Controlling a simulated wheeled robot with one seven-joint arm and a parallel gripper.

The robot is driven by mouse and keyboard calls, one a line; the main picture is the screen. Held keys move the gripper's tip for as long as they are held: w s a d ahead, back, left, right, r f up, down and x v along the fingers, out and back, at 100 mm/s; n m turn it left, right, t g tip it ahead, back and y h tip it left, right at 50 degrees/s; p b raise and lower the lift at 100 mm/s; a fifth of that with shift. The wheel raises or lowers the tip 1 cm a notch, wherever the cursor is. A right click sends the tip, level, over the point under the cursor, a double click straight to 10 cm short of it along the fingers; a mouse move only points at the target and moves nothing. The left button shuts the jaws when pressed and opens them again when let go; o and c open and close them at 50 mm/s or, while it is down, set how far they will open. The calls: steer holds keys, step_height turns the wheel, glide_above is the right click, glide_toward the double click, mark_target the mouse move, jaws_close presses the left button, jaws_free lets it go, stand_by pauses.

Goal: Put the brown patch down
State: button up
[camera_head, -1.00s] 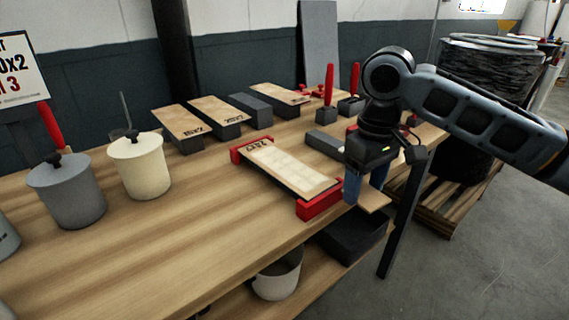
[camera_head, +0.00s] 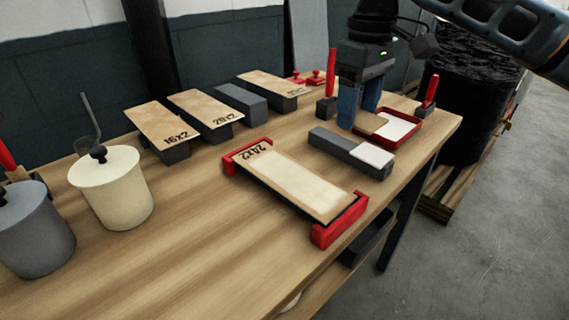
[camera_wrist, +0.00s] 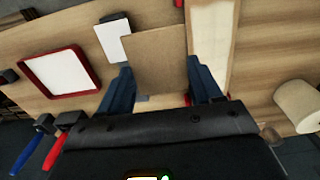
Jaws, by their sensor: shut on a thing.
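My gripper (camera_head: 358,108) is shut on the brown patch (camera_wrist: 155,62), a thin flat square. The wrist view shows the patch between my two blue fingers (camera_wrist: 156,88). In the head view the patch (camera_head: 369,123) is partly hidden by my fingers and shows just left of the red tray (camera_head: 419,137). It is held over the back right part of the table; I cannot tell whether it touches anything below.
A white sheet lies in the red tray. A dark grey block (camera_head: 329,141) with a white patch (camera_head: 371,155) on its end is in front. The 24x2 board (camera_head: 300,186) sits between red end holders. Red-handled tools (camera_head: 331,75) stand close by.

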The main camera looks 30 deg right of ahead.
glide_above(291, 176)
step_height(291, 176, down, 7)
steer(key=shift+w+r, duration=0.1)
steer(key=shift+f, duration=2)
steer(key=shift+s+f, duration=0.2)
steer(key=shift+f, duration=0.55)
steer(key=o, duration=1)
steer(key=shift+w+r+b, duration=0.15)
steer(key=shift+r+b, duration=0.2)
steer(key=shift+r, duration=0.15)
step_height(291, 176, up, 13)
steer(key=shift+f+p, duration=0.2)
steer(key=shift+p, duration=0.35)
